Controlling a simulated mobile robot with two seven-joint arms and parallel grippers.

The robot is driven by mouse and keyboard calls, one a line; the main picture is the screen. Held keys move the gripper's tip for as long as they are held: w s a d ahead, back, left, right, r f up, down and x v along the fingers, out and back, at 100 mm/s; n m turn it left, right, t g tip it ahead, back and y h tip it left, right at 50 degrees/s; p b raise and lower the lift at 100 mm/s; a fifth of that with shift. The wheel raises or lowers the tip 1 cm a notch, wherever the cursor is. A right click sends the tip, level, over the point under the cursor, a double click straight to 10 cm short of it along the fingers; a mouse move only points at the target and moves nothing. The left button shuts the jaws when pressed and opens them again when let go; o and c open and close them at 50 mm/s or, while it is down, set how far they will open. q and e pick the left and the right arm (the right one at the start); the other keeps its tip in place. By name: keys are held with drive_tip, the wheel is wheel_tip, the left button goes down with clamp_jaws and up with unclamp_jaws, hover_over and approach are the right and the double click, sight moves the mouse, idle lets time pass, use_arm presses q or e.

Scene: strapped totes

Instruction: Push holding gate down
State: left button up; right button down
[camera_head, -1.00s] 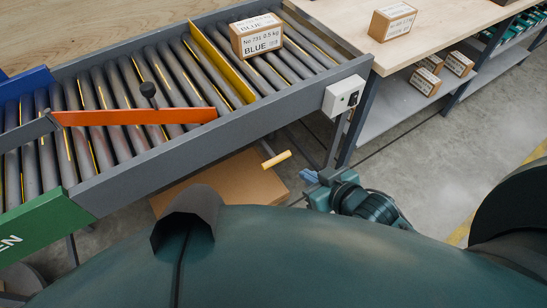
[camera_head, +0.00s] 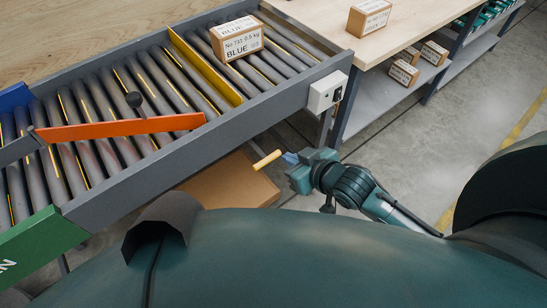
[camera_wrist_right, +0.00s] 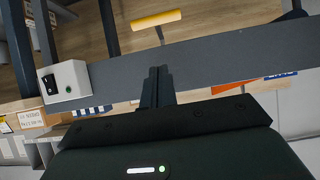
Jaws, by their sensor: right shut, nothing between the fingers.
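The holding gate looks to be the yellow plate (camera_head: 205,66) standing up across the conveyor rollers. A yellow handle (camera_head: 266,160) on a thin rod sticks out below the conveyor's near side rail; it also shows in the right wrist view (camera_wrist_right: 159,20). Which part the handle moves, I cannot see. My right gripper (camera_head: 289,157) is shut and empty, just right of the handle in the head view. In the right wrist view its fingers (camera_wrist_right: 158,84) are together, apart from the handle, with the side rail behind them. My left gripper is out of view.
A BLUE-labelled box (camera_head: 237,39) sits on the rollers right of the plate. An orange bar (camera_head: 125,128) lies across the rollers to the left. A white switch box (camera_head: 327,91) juts from the rail, and a cardboard box (camera_head: 232,184) stands below. A bench (camera_head: 330,15) stands right.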

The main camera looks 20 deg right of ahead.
drive_tip(key=x, duration=0.3)
drive_tip(key=f+x, duration=0.1)
drive_tip(key=x, duration=0.2)
drive_tip(key=s+x, duration=0.1)
drive_tip(key=x, duration=0.2)
drive_tip(key=shift+d+f, duration=0.15)
drive_tip(key=shift+f, duration=0.25)
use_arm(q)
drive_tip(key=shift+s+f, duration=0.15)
use_arm(e)
drive_tip(key=shift+w+f, duration=0.15)
drive_tip(key=shift+f, duration=0.45)
drive_tip(key=shift+f+b, duration=0.25)
drive_tip(key=shift+b, duration=0.15)
use_arm(q)
drive_tip(key=b, duration=0.1)
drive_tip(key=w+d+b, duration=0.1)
drive_tip(key=b, duration=0.1)
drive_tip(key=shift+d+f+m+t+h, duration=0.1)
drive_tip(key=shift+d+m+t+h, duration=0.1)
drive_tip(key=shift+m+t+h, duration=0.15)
use_arm(e)
wheel_tip(320, 180, down, 6)
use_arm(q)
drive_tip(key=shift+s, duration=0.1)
